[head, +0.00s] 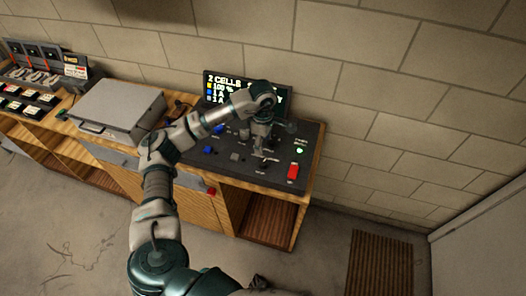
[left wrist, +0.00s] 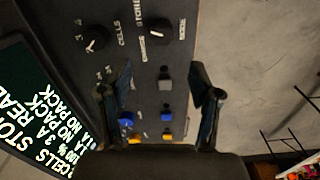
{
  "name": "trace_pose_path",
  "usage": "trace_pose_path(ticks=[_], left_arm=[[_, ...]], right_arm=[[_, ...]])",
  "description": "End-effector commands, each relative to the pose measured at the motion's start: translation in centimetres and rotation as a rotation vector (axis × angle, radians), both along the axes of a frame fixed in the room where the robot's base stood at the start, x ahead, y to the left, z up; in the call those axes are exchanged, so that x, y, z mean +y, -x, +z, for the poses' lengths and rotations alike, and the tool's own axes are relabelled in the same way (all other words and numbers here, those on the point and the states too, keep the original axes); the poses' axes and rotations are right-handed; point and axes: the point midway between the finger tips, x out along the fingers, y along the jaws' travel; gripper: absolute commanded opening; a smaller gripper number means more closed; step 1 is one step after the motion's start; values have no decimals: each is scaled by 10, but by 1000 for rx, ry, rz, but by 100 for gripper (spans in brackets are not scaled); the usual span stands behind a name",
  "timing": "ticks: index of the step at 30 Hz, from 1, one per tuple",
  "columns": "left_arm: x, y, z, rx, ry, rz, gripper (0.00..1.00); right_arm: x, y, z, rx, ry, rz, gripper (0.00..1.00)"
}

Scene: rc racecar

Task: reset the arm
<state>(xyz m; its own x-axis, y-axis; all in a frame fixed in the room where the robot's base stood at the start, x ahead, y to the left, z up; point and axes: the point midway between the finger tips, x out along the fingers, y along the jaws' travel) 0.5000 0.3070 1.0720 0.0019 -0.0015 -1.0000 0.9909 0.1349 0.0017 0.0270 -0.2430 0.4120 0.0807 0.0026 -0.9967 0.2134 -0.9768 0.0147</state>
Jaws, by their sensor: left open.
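My left arm reaches from the bottom of the head view over a dark control panel (head: 225,165) on the wooden bench. My left gripper (head: 262,147) points down above the panel's right part. In the left wrist view the left gripper (left wrist: 162,98) is open, with its two fingers apart and nothing held between them. A grey button (left wrist: 165,84) and a blue button (left wrist: 167,116) show on the panel between the fingers. Whether the fingertips touch the panel cannot be told. My right gripper is not in view.
A lit text display (head: 222,84) stands behind the panel. A red switch (head: 293,171) and green light (head: 299,150) are at its right. Black knobs (left wrist: 158,29) show in the wrist view. A grey case (head: 115,105) lies left. The floor at right is mostly clear.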

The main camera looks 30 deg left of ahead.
Motion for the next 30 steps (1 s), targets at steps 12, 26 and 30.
trace_pose_path(ticks=[12,26,30], left_arm=[[1,0,15,1,0,0,63],[-46,2,-4,-10,150,-37,63],[-145,17,-22,-11,506,-54,63]], right_arm=[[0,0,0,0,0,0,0],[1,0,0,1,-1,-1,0],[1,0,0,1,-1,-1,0]])
